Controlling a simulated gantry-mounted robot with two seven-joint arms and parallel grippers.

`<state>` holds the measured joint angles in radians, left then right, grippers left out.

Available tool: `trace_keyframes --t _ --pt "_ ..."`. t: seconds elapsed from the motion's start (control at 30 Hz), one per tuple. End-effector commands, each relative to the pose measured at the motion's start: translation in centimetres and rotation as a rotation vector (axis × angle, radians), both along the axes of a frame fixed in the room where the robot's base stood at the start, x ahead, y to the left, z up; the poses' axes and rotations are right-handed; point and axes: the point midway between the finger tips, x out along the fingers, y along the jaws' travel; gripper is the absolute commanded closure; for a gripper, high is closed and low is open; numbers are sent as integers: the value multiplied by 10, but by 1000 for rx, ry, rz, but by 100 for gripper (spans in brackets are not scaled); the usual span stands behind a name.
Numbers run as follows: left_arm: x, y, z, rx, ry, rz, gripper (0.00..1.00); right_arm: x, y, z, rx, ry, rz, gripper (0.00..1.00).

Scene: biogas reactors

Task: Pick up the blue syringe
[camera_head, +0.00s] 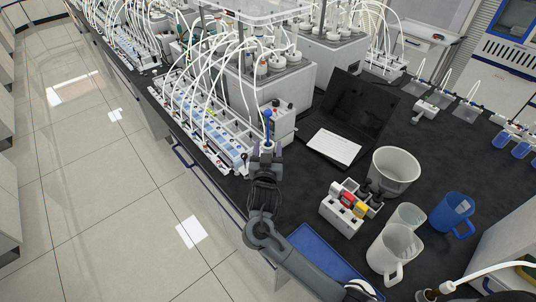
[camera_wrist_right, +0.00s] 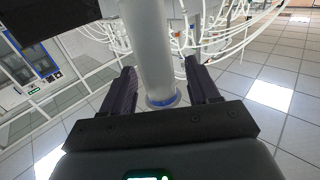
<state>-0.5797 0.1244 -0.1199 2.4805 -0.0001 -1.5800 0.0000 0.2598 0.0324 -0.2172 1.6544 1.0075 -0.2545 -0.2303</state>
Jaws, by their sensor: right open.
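The blue syringe (camera_head: 268,117) stands upright at the near end of the tubing rack, its blue upper part showing just beyond my right gripper (camera_head: 267,150) in the head view. In the right wrist view, a clear cylinder with a blue ring, which looks like the syringe (camera_wrist_right: 153,45), lies between the two dark fingers of my right gripper (camera_wrist_right: 160,78). The fingers are apart, with a visible gap on each side of it. The syringe's lower part is hidden by the gripper in the head view. My left gripper is not in view.
A long rack (camera_head: 205,120) with many white tubes runs behind the gripper. A grey reactor box (camera_head: 290,82) and a black laptop (camera_head: 352,105) stand close by. A grey bucket (camera_head: 396,170), clear jugs (camera_head: 393,254) and a blue cup (camera_head: 452,214) stand at the right.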

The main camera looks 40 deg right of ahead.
Motion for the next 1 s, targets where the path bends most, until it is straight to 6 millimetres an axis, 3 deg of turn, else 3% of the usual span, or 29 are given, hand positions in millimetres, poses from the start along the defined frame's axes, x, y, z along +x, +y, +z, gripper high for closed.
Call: trace_keyframes --t 0.23,0.57,1.0 --pt "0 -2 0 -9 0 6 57 1 -1 0 1 1 0 41" --pt "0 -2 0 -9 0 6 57 0 0 0 1 1 0 91" --pt "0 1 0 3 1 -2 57 0 0 8 1 -3 0 91"
